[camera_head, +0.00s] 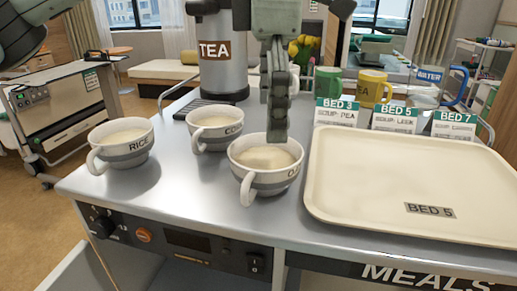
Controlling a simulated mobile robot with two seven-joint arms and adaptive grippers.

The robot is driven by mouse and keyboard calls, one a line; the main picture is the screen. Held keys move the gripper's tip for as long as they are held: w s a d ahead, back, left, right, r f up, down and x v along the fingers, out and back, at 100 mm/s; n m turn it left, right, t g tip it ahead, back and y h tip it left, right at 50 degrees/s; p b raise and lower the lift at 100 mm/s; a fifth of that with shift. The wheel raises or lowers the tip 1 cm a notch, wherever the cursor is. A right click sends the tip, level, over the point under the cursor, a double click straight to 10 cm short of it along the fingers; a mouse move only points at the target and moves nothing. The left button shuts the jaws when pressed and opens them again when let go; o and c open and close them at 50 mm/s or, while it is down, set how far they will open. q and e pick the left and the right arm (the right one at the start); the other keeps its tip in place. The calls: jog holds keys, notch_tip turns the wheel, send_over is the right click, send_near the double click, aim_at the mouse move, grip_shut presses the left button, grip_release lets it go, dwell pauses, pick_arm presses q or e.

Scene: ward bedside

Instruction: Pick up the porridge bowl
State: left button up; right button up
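Three grey-and-white handled bowls with pale contents stand on the metal counter. The left bowl (122,146) reads RICE. The middle bowl (216,130) has a label that seems to begin with CO. The front bowl (262,178) has a label beginning with O, the rest unreadable; none visibly reads porridge. My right gripper is not seen.
A cream tray (336,196) marked BED 5 fills the counter's right side. Behind it stand several bed cards (397,120), a green mug (327,83), a yellow mug (369,90) and a blue-handled cup (428,76). A TEA urn (222,62) stands behind the bowls.

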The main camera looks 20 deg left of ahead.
aim_at(264, 163)
pick_arm(q)
jog(key=f, duration=0.5)
jog(key=a+f, duration=0.1)
jog(key=f, duration=0.1)
jog(key=shift+s+f+p, duration=0.1)
jog(key=shift+f+p, duration=0.1)
jog(key=shift+p, duration=0.1)
jog(key=c, duration=1.3)
